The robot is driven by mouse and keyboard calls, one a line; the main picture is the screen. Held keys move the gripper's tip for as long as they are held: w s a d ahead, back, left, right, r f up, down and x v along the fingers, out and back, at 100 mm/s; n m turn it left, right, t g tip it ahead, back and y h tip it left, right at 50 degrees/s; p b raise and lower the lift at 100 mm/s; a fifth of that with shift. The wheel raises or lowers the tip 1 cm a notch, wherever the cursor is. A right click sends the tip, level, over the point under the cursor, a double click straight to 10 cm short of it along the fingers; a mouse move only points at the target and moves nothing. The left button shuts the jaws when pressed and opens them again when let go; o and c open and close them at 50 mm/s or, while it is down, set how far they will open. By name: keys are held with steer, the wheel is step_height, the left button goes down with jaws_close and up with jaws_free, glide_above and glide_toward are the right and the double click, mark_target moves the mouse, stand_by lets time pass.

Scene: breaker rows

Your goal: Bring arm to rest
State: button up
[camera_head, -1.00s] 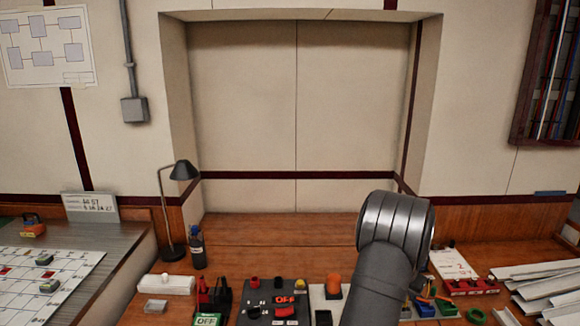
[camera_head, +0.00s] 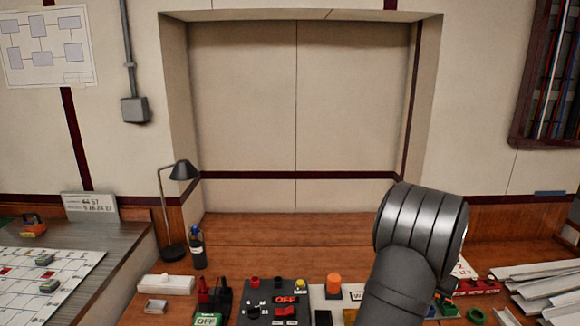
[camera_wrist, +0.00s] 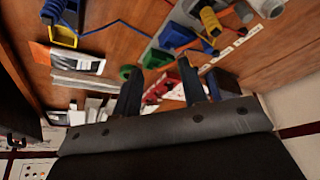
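My arm (camera_head: 420,225) rises at the lower right of the head view, its grey rounded joint in front of the wooden bench. In the wrist view my gripper (camera_wrist: 159,68) shows two dark fingers standing apart, with nothing held between them. Benchtop things show beyond the fingers, including a green ring (camera_wrist: 126,72) and a blue block (camera_wrist: 178,36). The gripper itself does not show in the head view.
A breaker panel with OFF switches (camera_head: 258,313), an orange knob (camera_head: 334,281) and a white power strip (camera_head: 166,284) line the bench front. A desk lamp (camera_head: 172,249) and bottle (camera_head: 198,250) stand left. White trunking (camera_head: 545,285) lies right. The bench back is clear.

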steer(key=s+d, duration=0.7)
steer(key=s, duration=0.5)
steer(key=s+d, duration=0.6)
steer(key=s, duration=0.5)
steer(key=w, duration=0.1)
steer(key=w+f, duration=0.1)
steer(key=w, duration=0.1)
steer(key=w+f, duration=0.1)
steer(key=w, duration=0.1)
steer(key=shift+a+f, duration=0.1)
steer(key=shift+f, duration=0.05)
steer(key=shift+c, duration=0.2)
